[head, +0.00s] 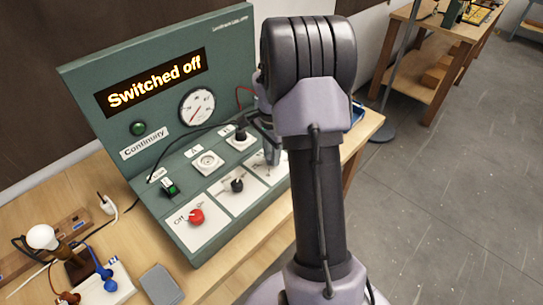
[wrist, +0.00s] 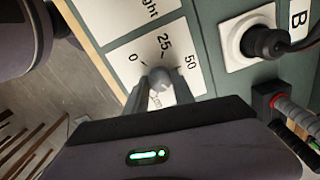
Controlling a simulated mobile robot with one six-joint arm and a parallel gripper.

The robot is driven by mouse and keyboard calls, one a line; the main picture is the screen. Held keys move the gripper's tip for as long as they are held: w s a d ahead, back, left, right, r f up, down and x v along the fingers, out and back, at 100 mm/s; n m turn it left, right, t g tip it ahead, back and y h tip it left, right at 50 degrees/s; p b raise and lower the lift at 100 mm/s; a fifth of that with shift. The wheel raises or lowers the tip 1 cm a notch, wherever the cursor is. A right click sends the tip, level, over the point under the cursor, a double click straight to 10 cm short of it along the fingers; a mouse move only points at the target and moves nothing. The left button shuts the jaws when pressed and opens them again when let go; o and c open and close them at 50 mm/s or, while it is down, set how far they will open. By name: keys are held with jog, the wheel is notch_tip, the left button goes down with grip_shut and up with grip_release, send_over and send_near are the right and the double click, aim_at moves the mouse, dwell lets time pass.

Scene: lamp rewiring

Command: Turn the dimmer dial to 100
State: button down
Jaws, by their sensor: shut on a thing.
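The dimmer dial (wrist: 160,78) is a small grey knob on a white scale plate (wrist: 120,60) in the wrist view. My gripper (wrist: 160,86) is shut on the dial, with one grey finger on each side. Which mark the dial points to I cannot tell.
The panel display (head: 155,82) reads "Switched off". A red knob (head: 196,216), a black knob (head: 237,186) and a plug (wrist: 265,43) in socket B stand near. A bulb (head: 42,237) and wires lie at the left. Open floor (head: 455,190) is at the right.

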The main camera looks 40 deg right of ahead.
jog(key=m+b, duration=0.2)
jog(key=m, duration=0.4)
jog(key=shift+f, duration=0.1)
jog(key=m+b, duration=0.2)
jog(key=m, duration=0.3)
jog(key=shift+m, duration=0.4)
jog(key=c, duration=1.1)
grip_release()
jog(key=shift+o, duration=0.2)
jog(key=shift+r, duration=0.2)
notch_tip(320, 180, up, 17)
jog(key=p, duration=0.6)
